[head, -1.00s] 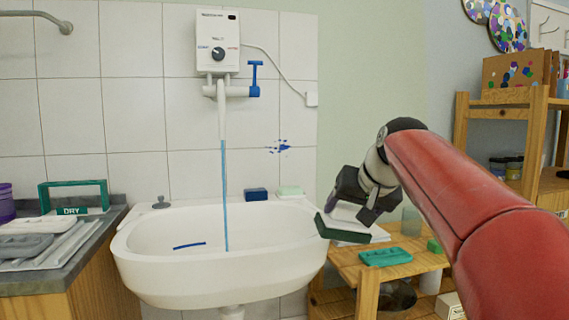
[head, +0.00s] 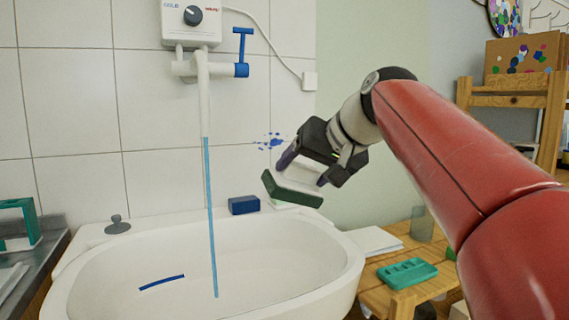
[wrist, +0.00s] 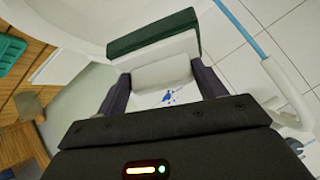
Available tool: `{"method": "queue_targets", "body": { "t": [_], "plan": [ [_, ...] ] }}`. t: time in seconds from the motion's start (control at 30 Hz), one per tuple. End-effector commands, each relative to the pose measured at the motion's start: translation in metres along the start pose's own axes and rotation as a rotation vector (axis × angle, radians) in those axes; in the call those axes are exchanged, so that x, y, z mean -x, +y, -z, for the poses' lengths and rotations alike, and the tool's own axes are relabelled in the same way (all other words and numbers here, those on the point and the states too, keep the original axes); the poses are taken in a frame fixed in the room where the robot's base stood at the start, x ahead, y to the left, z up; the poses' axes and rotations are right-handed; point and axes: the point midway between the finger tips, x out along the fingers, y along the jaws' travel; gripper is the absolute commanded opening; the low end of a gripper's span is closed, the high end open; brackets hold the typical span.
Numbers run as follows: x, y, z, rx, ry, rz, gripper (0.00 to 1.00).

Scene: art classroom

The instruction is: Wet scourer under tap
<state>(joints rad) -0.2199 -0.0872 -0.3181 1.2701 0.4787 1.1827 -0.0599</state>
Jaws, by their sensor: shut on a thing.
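My gripper (head: 305,172) is shut on the scourer (head: 291,191), a white block with a dark green face. The scourer is tilted, green face outward, above the sink's right back rim. In the wrist view the scourer (wrist: 153,35) sits between the two dark fingers of my gripper (wrist: 161,82). The white tap (head: 203,95) on the wall heater has a blue lever. A blue stream of water (head: 210,220) runs from it into the white sink (head: 325,262). The scourer is to the right of the stream and apart from it.
A blue block (head: 243,205) lies on the sink's back rim, below and left of the scourer. A grey plug (head: 117,224) stands on the rim's left. A wooden shelf unit (head: 405,247) with a teal palette (head: 407,273) stands right of the sink. The space between scourer and stream looks clear.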

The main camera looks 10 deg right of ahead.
Motion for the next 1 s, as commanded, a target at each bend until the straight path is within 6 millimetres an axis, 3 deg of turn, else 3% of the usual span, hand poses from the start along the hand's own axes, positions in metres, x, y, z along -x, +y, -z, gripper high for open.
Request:
{"method": "queue_targets", "body": {
  "t": [0.27, 1.0],
  "plan": [
    [-0.011, -0.009, -0.001, 0.001, 0.001, 0.003, 0.51],
    [-0.066, -0.058, -0.002, 0.001, 0.0, 0.003, 0.51]
  ]
}}
